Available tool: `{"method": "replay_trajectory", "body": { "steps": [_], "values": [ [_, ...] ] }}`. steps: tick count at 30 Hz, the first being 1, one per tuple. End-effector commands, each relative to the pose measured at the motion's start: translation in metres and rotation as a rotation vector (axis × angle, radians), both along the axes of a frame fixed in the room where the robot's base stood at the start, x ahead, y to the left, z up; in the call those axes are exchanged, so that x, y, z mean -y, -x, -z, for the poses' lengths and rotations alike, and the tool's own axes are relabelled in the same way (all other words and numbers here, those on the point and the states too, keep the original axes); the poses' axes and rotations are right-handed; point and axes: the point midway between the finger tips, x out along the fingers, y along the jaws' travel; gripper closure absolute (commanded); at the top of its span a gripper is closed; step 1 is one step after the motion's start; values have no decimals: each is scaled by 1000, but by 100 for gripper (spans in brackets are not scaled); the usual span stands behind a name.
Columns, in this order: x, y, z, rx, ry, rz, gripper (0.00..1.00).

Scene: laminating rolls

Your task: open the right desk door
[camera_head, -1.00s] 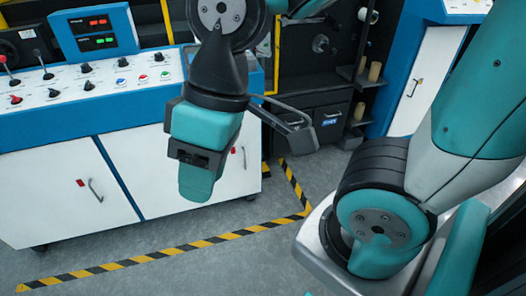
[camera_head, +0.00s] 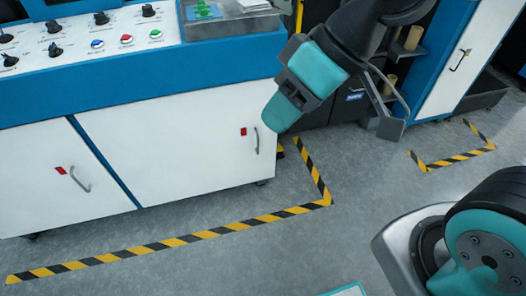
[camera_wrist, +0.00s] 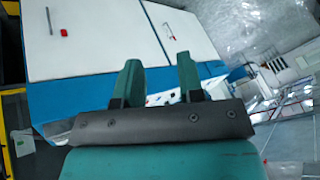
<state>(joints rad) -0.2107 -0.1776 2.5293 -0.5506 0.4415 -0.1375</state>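The desk has two white doors under its blue-edged top. The right desk door (camera_head: 185,140) is shut, with a silver handle (camera_head: 257,140) and a small red tag near its right edge. In the wrist view, which looks upside down, this door (camera_wrist: 85,45) is at the upper left with its handle (camera_wrist: 49,19). The left desk door (camera_head: 60,180) is also shut. My gripper (camera_head: 281,108) hangs in front of the desk's right end, above and right of the handle, seemingly not touching it. In the wrist view, its two fingers (camera_wrist: 158,82) stand apart with nothing between them.
Yellow-black floor tape (camera_head: 200,236) runs in front of the desk. The floor between is clear. A dark machine stands behind my gripper. A blue-and-white cabinet (camera_head: 455,65) stands at the upper right. Knobs and buttons (camera_head: 127,39) cover the desk top.

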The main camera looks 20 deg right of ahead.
Motion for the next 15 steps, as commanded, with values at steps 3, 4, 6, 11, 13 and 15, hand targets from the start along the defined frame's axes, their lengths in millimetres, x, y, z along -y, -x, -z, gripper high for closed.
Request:
{"method": "replay_trajectory", "body": {
  "steps": [3, 4, 6, 11, 13, 15],
  "values": [
    [-10, -31, 77, 94, -83, 10, 65],
    [-12, -38, 90, 118, -103, 12, 65],
    [-16, -56, 118, 179, -147, 23, 65],
    [-20, -96, 182, 323, -236, 63, 65],
    [-19, -114, 210, 387, -270, 88, 65],
    [-17, -131, 239, 452, -297, 117, 65]
  ]
}}
